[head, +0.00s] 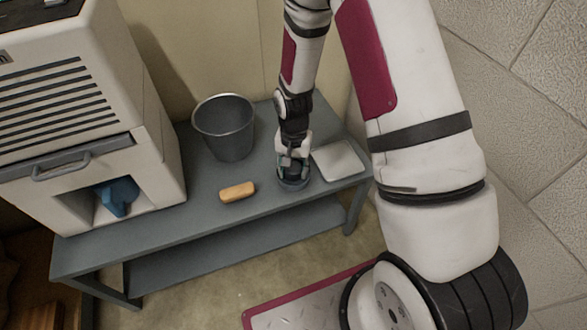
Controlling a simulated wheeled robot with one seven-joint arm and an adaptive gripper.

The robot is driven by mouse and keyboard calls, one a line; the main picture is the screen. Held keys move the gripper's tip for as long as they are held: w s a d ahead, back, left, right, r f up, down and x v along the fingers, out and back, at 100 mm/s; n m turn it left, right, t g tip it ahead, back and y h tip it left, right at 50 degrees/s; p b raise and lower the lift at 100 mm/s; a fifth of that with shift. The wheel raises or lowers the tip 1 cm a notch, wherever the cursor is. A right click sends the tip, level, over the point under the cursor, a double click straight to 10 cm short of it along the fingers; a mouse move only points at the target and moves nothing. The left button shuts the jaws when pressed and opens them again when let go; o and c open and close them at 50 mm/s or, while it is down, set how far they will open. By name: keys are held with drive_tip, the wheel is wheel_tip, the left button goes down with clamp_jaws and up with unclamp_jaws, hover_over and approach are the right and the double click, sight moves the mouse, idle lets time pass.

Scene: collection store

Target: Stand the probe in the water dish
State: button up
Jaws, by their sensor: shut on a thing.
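My gripper (292,164) points down over the right half of the grey bench. It is shut on a small grey piece, seemingly the probe (290,159), which is mostly hidden by the fingers. Directly below is a small round blue-grey dish (293,185), seemingly the water dish. Its front rim shows below the fingers and the rest is covered. I cannot tell whether the probe's lower end touches the dish.
A grey bucket (224,136) stands left of my gripper, behind an orange sponge-like block (237,191). A pale square tray (340,160) lies close to the right. A white vented machine (75,120) with a blue thing (117,196) in its opening fills the bench's left end.

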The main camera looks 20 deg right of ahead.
drive_tip(key=shift+f, duration=0.35)
drive_tip(key=o, duration=0.9)
drive_tip(key=shift+r, duration=0.1)
